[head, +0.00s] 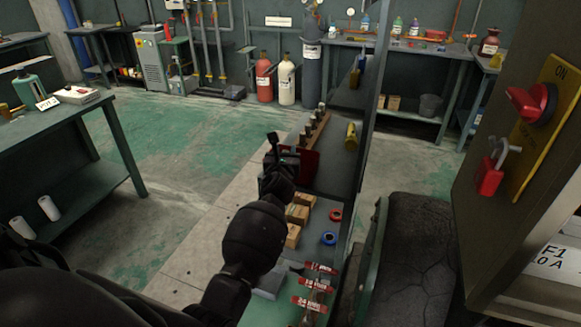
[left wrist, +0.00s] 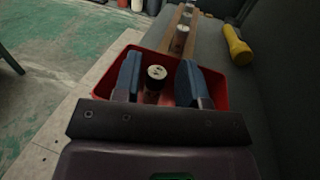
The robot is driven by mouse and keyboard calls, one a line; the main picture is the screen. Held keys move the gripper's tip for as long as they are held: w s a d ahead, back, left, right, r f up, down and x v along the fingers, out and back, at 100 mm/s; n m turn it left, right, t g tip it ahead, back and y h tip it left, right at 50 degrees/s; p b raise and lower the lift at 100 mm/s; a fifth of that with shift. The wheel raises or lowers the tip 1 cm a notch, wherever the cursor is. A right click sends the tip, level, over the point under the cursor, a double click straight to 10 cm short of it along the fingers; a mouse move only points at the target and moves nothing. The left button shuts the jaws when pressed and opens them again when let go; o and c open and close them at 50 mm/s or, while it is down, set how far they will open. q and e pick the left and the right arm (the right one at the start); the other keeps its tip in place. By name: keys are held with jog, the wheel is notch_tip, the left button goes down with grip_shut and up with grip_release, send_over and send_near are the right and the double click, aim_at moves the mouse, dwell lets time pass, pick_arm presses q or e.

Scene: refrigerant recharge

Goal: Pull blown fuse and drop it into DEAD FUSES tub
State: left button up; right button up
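My left gripper (head: 279,147) is over the red tub (head: 309,168) on the narrow bench. In the left wrist view the two blue fingers (left wrist: 160,82) are spread, with the red tub (left wrist: 216,73) below and around them. A dark cylindrical fuse with a pale metal cap (left wrist: 155,74) shows between the fingers. Gaps show beside it, so it does not look gripped. Whether it rests on the tub floor cannot be told. No lettering on the tub is readable. My right gripper is not in view.
A wooden rack (head: 313,130) with several capped cylinders stands beyond the tub, beside a yellow flashlight (head: 351,136). Small cardboard boxes (head: 297,214), tape rolls (head: 328,238) and red tags (head: 315,284) lie nearer. A cabinet with a red switch (head: 532,103) and padlock (head: 491,176) stands right.

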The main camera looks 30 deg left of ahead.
pick_arm(q)
jog(key=shift+o, duration=1.1)
jog(key=shift+s, duration=0.1)
jog(key=p+v, duration=0.1)
jog(key=v, duration=0.9)
jog(key=shift+s+d, duration=0.25)
jog(key=shift+s, duration=0.05)
jog(key=shift+f, duration=0.1)
